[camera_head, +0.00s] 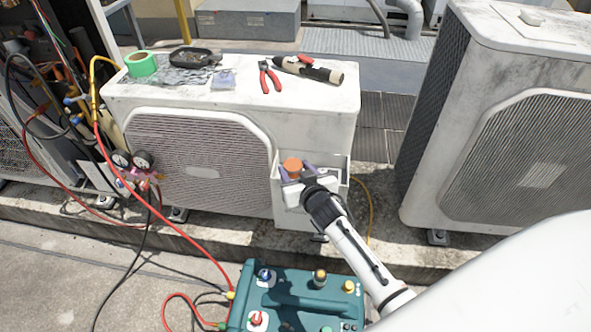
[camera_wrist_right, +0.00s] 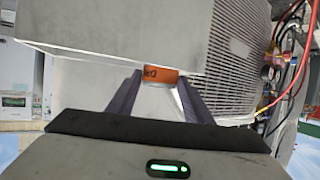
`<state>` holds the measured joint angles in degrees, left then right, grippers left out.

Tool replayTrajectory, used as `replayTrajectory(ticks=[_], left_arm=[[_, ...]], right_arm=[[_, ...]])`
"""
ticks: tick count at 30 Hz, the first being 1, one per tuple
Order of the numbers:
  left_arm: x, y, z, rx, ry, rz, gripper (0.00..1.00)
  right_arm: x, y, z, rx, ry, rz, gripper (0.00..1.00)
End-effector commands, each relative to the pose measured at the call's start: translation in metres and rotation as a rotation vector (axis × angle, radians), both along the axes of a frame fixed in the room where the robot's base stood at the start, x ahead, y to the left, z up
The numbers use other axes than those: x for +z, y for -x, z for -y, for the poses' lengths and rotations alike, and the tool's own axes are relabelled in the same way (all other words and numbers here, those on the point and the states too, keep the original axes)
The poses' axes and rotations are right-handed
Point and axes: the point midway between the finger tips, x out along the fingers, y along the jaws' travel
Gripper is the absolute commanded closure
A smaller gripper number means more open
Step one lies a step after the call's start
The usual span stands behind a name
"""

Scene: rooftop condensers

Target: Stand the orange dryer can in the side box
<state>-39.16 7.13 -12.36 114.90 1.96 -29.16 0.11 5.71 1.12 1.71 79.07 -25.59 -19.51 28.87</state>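The orange dryer can (camera_head: 292,165) stands in the side box (camera_head: 283,207), a pale open-topped box on the right end of the near condenser. Only its upper part shows; the box wall hides the rest. My right gripper (camera_head: 297,172) reaches to the box rim with one finger on each side of the can. In the right wrist view, the can (camera_wrist_right: 161,76) shows between the fingertips (camera_wrist_right: 160,83), with dark print on it. I cannot tell whether the fingers press on it. My left gripper is not in view.
Red-handled pliers (camera_head: 269,76), a torch-like tool (camera_head: 310,69) and green tape (camera_head: 141,64) lie on the condenser top (camera_head: 231,96). A second condenser (camera_head: 500,130) stands at right. A teal machine (camera_head: 300,300) is in front. Red hoses (camera_head: 185,237) hang from gauges at left.

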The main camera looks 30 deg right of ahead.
Motion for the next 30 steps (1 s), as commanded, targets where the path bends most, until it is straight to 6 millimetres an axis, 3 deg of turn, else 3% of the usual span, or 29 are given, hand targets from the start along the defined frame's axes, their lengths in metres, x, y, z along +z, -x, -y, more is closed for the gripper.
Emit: replayTrajectory(ticks=[2, 11, 16, 30], left_arm=[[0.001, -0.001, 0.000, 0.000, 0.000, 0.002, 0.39], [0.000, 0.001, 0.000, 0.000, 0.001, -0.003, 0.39], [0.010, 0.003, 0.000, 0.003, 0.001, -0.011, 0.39], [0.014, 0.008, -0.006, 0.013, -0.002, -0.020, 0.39]], right_arm=[[0.001, 0.000, 0.000, 0.000, 0.000, 0.000, 0.39], [0.002, 0.000, 0.000, 0.000, 0.001, 0.000, 0.39], [0.019, 0.000, 0.001, 0.001, 0.003, 0.000, 0.39], [0.051, 0.090, -0.018, -0.002, -0.002, -0.002, 0.39]])
